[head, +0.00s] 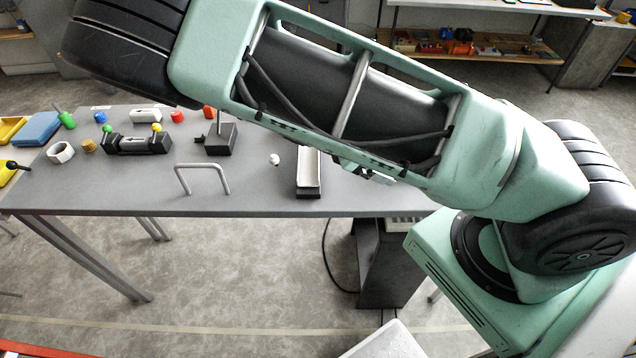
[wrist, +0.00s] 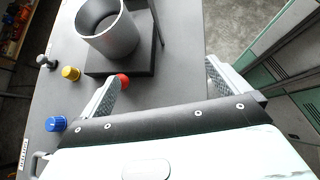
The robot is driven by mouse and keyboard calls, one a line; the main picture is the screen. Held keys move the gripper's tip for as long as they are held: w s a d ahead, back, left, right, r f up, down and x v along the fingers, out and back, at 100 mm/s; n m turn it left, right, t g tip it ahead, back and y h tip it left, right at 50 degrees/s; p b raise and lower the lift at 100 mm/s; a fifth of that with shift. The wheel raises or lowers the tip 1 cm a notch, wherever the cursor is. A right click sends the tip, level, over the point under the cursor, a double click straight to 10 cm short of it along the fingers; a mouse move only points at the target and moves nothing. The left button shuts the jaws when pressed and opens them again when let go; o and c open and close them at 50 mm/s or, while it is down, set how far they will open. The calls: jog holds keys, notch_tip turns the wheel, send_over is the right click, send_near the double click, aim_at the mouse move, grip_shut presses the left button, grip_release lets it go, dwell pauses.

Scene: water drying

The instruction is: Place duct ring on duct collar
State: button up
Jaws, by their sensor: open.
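A grey hollow cylinder (wrist: 112,43), open at its top, stands on a black base (wrist: 95,70) in the wrist view. It looks like the duct collar. A thin dark post rises beside it. A short white ring (head: 60,152) lies at the left of the table in the head view and may be the duct ring.
The grey table (head: 120,190) also bears a black block with a post (head: 221,139), a metal arch (head: 202,168) and a narrow tray (head: 309,172).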

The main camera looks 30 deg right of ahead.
jog(key=s+a+r+m+y, duration=0.1)
jog(key=s+a+m+y, duration=0.15)
jog(key=a, duration=0.45)
jog(key=s+a+r+m+y, duration=0.1)
jog(key=s+a+r+y, duration=0.2)
jog(key=a, duration=0.5)
jog(key=s+a+r+m+t+y, duration=0.1)
jog(key=s+a+r+y, duration=0.1)
jog(key=s+a+r, duration=0.2)
jog(key=s+a+r+m+t+y, duration=0.1)
jog(key=s+a+r+t+y, duration=0.1)
jog(key=r, duration=0.8)
jog(key=s+a+y, duration=0.1)
jog(key=s+a, duration=0.1)
jog(key=a, duration=0.1)
jog(key=shift+s+a+r+t, duration=0.25)
jog(key=shift+a+t, duration=0.05)
jog(key=shift+a, duration=0.1)
jog(key=shift+m, duration=0.25)
jog(key=shift+c, duration=0.3)
